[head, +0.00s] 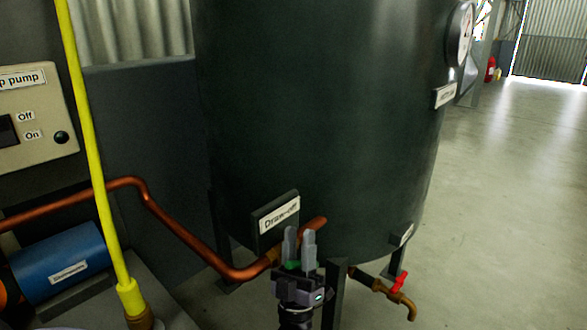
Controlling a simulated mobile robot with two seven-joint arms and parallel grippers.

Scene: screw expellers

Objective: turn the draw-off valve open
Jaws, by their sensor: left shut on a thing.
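The draw-off valve sits low at the front of the dark tank, below the "Draw-off" label (280,213). Only part of its brass body (271,258) shows, at the end of a copper pipe (190,240). My left gripper (300,240) is in front of it, fingers pointing up, and covers most of the valve. It is shut on a green part (292,265), which looks like the valve's handle; just a bit of green shows between the fingers. The handle's angle is hidden. My right gripper is not in view.
The tank (320,110) fills the middle. A brass tap (385,289) with a red handle (400,281) sticks out low at the right. A yellow pipe (95,160), a pump switch box (35,115) and a blue motor (60,260) stand left. The floor at right is clear.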

